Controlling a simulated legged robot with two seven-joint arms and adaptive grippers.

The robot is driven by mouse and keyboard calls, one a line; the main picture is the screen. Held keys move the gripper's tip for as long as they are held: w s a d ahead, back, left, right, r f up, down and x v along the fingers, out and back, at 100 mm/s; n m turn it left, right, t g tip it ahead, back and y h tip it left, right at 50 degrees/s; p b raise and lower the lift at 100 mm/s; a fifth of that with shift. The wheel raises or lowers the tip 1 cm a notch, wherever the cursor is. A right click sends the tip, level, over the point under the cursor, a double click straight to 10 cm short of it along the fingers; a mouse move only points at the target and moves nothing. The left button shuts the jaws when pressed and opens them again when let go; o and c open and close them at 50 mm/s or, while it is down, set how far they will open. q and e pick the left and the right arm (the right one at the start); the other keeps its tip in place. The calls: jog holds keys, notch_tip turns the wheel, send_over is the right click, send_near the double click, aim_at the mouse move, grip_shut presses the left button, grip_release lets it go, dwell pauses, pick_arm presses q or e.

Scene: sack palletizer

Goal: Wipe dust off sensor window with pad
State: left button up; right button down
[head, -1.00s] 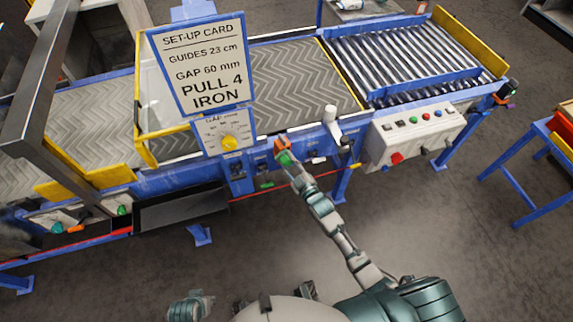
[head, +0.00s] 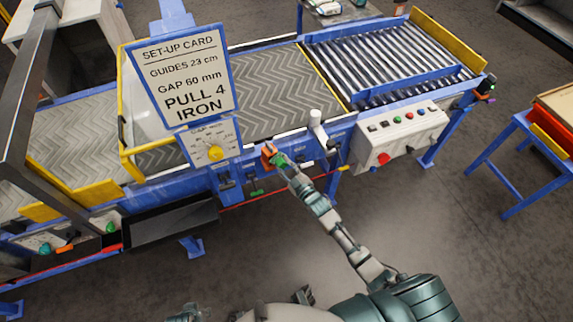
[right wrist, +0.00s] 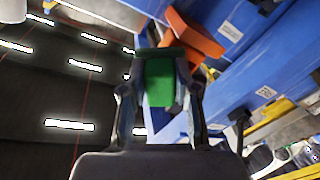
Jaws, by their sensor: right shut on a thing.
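My right gripper (head: 280,161) is at the conveyor's blue front side, right of the dial. It is shut on a green pad (right wrist: 160,84), which sits between its fingers in the right wrist view. An orange part (right wrist: 192,40) is just beyond the pad there; it also shows in the head view (head: 268,151). I cannot tell whether the pad touches it. The sensor window and any dust on it cannot be made out. A teal part of my left arm shows at the bottom edge, but its gripper's state is unclear.
The set-up card (head: 185,75) stands above the dial (head: 214,152). A white control box (head: 403,137) with buttons is right of my gripper. A white cylinder (head: 317,125) rises close by. A blue stand (head: 515,165) is at right. Open floor lies in front.

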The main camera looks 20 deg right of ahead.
jog(key=shift+s+a+r+p, duration=0.1)
jog(key=shift+s+a+p, duration=0.15)
jog(key=shift+a, duration=0.9)
jog(key=shift+s+a+p, duration=0.25)
jog(key=shift+a, duration=0.85)
jog(key=p+v, duration=0.3)
jog(key=v, duration=0.3)
jog(key=shift+d, duration=0.1)
